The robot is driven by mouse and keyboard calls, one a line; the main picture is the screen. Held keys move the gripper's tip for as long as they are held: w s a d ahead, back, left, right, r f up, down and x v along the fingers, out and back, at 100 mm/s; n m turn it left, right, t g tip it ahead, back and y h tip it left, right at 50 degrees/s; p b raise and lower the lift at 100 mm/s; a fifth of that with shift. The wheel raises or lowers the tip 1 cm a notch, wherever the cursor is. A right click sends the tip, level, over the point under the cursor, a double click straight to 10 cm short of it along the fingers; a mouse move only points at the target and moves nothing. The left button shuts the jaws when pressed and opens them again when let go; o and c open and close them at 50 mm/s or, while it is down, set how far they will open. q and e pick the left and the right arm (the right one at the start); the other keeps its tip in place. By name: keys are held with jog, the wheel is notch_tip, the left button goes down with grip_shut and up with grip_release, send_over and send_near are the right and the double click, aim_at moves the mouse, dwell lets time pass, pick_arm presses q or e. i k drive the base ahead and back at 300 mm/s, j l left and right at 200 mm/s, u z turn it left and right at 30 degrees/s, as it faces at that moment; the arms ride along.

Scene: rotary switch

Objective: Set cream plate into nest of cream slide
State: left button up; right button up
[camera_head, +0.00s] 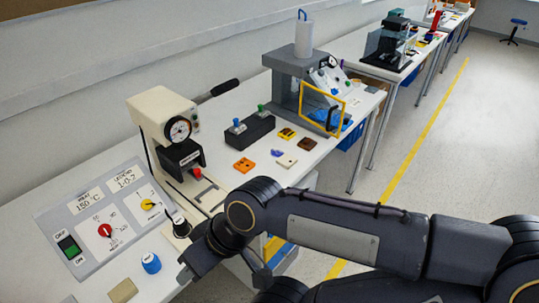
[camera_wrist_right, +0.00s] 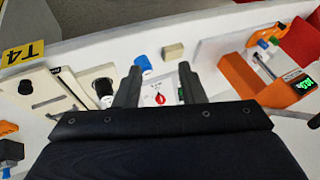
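My left gripper is not in view.
A black box with knobs (camera_head: 250,131) stands behind. A control panel (camera_head: 108,220), blue cap (camera_head: 151,263) and tan block (camera_head: 123,290) are at left.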

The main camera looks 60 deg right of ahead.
aim_at(211, 200)
jog(key=z, duration=2.25)
jog(key=i+l+u, duration=0.1)
jog(key=l, duration=0.25)
jog(key=i+l+u, duration=0.15)
jog(key=i+l, duration=0.15)
jog(key=i+l+u, duration=0.1)
jog(key=l, duration=0.35)
jog(key=i+l+u, duration=0.1)
jog(key=i+l, duration=0.15)
jog(key=l, duration=0.15)
jog(key=i+l+u, duration=0.1)
jog(key=l, duration=0.3)
jog(key=i+l+u, duration=0.15)
jog(key=l, duration=0.25)
jog(key=i+l+u, duration=0.1)
jog(key=l, duration=0.35)
jog(key=i, duration=0.1)
